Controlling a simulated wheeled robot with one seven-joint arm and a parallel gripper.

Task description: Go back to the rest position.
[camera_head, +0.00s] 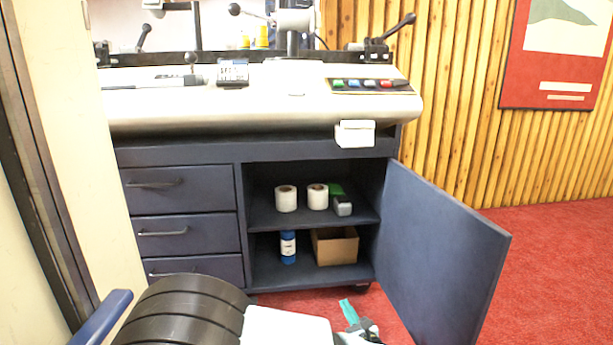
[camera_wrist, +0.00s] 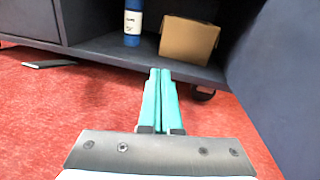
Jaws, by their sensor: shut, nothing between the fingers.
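My gripper (camera_wrist: 160,72) is shut and empty, its two teal fingers side by side in the wrist view. It is in front of the open cabinet, pointing at the lower shelf (camera_wrist: 110,48). In the head view its teal tip (camera_head: 347,310) shows at the bottom, low over the red floor. The blue bottle (camera_head: 288,247) and the open cardboard box (camera_head: 335,246) stand on the lower shelf, beyond the fingertips and apart from them. They also show in the wrist view, the bottle (camera_wrist: 133,22) to the left and the box (camera_wrist: 188,40) to the right.
The cabinet door (camera_head: 440,245) stands wide open on the right, close beside my gripper. Two white rolls (camera_head: 286,198) sit on the upper shelf. Drawers (camera_head: 180,190) on the left are shut. A dark flat object (camera_wrist: 48,64) lies on the floor. Red floor is free at right.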

